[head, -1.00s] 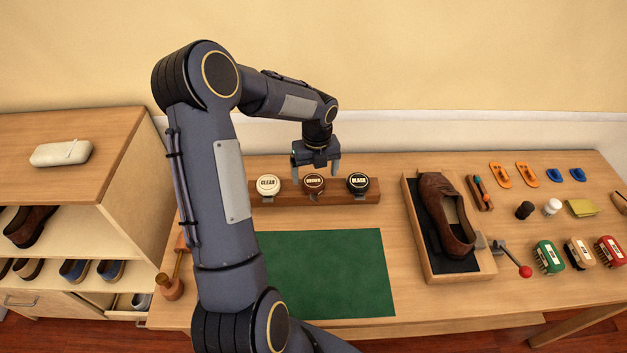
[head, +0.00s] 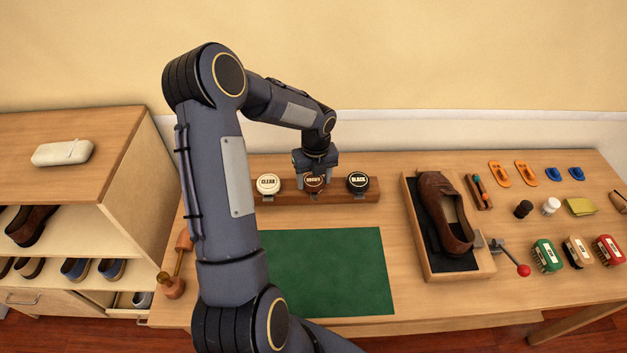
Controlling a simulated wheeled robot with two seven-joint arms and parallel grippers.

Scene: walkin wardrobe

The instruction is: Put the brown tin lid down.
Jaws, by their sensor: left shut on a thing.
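The brown tin lid (head: 314,180), with a "BROWN" label, sits at the middle place of the wooden tin rack (head: 286,197). My left gripper (head: 314,179) is right over it from above, with its fingers at the sides of the lid, shut on it. The gripper covers the upper part of the lid. Whether the lid is still seated on its tin cannot be told. The clear tin (head: 268,184) stands to the left and the black tin (head: 358,182) to the right in the same rack. My right gripper is not in view.
A green mat (head: 335,270) lies bare in front of the rack. A brown shoe (head: 444,212) lies in a wooden tray (head: 462,272) to the right, with a red-knobbed lever. Brushes (head: 578,252) and small items fill the right side. A shoe cabinet (head: 75,135) stands left.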

